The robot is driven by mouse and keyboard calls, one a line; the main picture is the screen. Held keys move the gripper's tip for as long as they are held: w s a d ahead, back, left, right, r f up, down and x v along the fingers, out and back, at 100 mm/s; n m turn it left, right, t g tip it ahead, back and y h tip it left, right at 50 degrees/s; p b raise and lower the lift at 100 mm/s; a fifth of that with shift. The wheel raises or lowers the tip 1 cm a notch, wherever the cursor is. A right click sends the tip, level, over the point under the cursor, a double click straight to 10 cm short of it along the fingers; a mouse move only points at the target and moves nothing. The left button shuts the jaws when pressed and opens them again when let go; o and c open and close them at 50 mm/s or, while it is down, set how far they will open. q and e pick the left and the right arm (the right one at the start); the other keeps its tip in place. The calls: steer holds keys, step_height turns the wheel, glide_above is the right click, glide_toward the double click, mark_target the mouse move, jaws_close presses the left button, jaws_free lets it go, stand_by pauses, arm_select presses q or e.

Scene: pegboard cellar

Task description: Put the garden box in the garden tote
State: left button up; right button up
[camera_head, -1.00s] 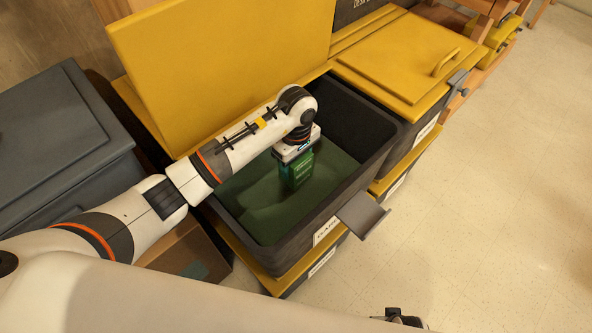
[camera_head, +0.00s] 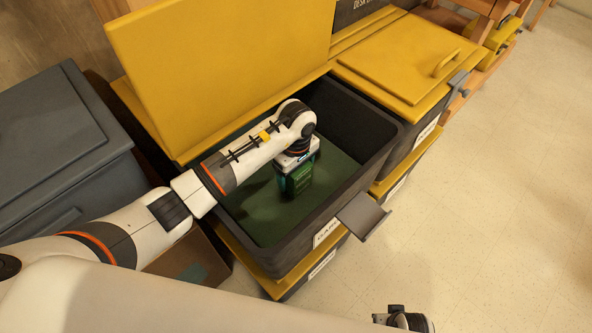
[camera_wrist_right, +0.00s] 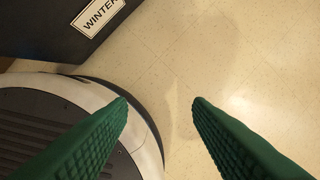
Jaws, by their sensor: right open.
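The garden tote (camera_head: 360,125) is a dark open bin with its yellow lid raised behind it, a green floor and a partly hidden label starting "GAR". The green garden box (camera_head: 301,182) stands inside it, near the middle, seemingly on the floor. My left gripper (camera_head: 298,172) points down into the tote at the box. Its fingers show at either side of the box and look spread apart from it. My right gripper (camera_wrist_right: 160,102) is open and empty above the floor, with only part of its wrist at the bottom edge of the head view.
A closed yellow-lidded tote (camera_head: 405,58) stands to the right, and a grey bin (camera_head: 60,140) to the left. A tray-like latch (camera_head: 363,214) juts from the garden tote's front. The tiled floor (camera_head: 490,210) at right is clear. A "WINTER" label (camera_wrist_right: 98,14) shows in the right wrist view.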

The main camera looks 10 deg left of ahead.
arm_select(q)
steer(key=shift+r, duration=0.15)
step_height(320, 180, up, 6)
steer(key=shift+r+p, duration=0.2)
steer(key=shift+p, duration=0.35)
steer(key=shift+r, duration=0.55)
arm_select(e)
steer(key=shift+s+d+f, duration=0.1)
steer(key=shift+s+f, duration=0.4)
steer(key=shift+f, duration=0.35)
steer(key=shift+s+d+f, duration=0.1)
steer(key=shift+s+f, duration=0.4)
steer(key=shift+f, duration=0.3)
arm_select(q)
steer(key=shift+r, duration=0.1)
